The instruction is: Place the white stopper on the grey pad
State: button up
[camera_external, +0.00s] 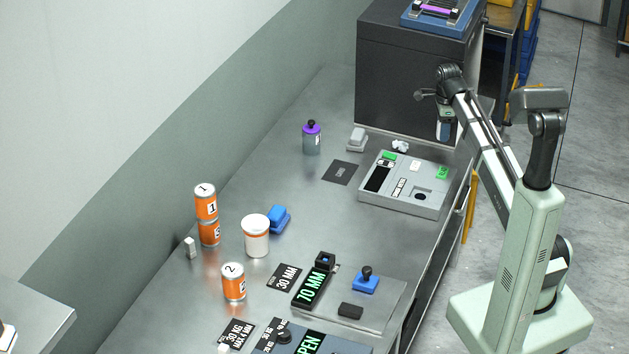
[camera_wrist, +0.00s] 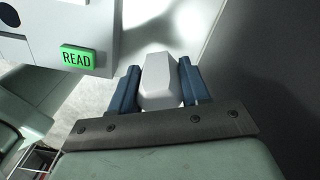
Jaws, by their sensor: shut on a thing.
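A white, faceted block (camera_wrist: 160,80), which looks like the white stopper, is between the two blue fingers of my gripper (camera_wrist: 157,88) in the wrist view. The fingers are shut on its sides. In the external view my gripper (camera_external: 445,131) hangs by the far right table edge, beyond the grey device; the stopper cannot be made out there. A flat grey pad (camera_external: 386,304) lies near the front right edge, well away from my gripper. A blue stamp (camera_external: 365,282) and a black block (camera_external: 350,311) are on it.
The grey device (camera_external: 405,202) with a green READ button (camera_wrist: 77,59) is beside my gripper. A dark cabinet (camera_external: 400,85) stands behind. Orange cans (camera_external: 233,282), a white tub (camera_external: 256,238) and a purple-capped bottle (camera_external: 311,138) stand left.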

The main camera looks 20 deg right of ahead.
jog(key=shift+a+r, duration=0.3)
jog(key=a+n, duration=0.1)
jog(key=a, duration=0.4)
notch_tip(320, 180, up, 4)
send_over(356, 135)
jog(key=shift+f, duration=4.45)
jog(key=shift+f, duration=0.1)
jog(key=o, duration=1.1)
jog(key=shift+c, duration=0.2)
